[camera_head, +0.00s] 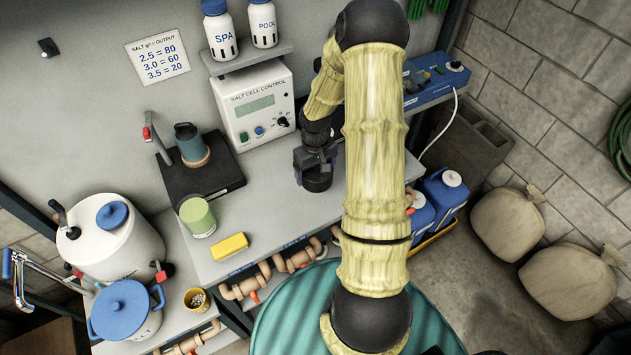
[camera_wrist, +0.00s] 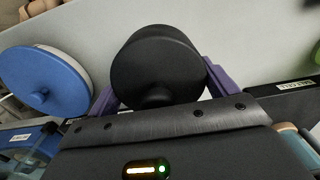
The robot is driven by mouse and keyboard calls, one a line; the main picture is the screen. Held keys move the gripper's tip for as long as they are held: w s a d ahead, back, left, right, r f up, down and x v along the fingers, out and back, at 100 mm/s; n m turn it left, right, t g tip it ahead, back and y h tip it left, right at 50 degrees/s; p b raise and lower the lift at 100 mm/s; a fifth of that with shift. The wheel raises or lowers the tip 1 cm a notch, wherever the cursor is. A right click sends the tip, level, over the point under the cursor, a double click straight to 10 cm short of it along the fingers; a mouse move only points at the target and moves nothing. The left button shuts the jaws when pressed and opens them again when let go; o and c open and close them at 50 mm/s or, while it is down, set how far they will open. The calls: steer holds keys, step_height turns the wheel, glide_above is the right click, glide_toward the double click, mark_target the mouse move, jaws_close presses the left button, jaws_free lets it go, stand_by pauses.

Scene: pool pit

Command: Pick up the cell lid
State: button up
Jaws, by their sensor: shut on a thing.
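The cell lid appears to be the thick black round piece with a small knob (camera_wrist: 155,65) in the wrist view. It sits between the purple fingers of my gripper (camera_wrist: 158,82), which is shut on it. In the head view my gripper (camera_head: 314,165) is over the grey bench, right of the salt cell control box, with the black round piece (camera_head: 317,182) at its lower end. I cannot tell whether the piece touches the bench. The fingers are mostly hidden in the head view.
A black stand (camera_head: 200,178) with a grey-blue cylinder is left on the grey bench (camera_head: 275,210). The salt cell control box (camera_head: 258,100), a green cup (camera_head: 197,216) and a yellow block (camera_head: 230,246) are nearby. A blue device (camera_head: 437,82) is behind right.

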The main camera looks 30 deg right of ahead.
steer(key=shift+r, duration=1.3)
steer(key=shift+f, duration=0.1)
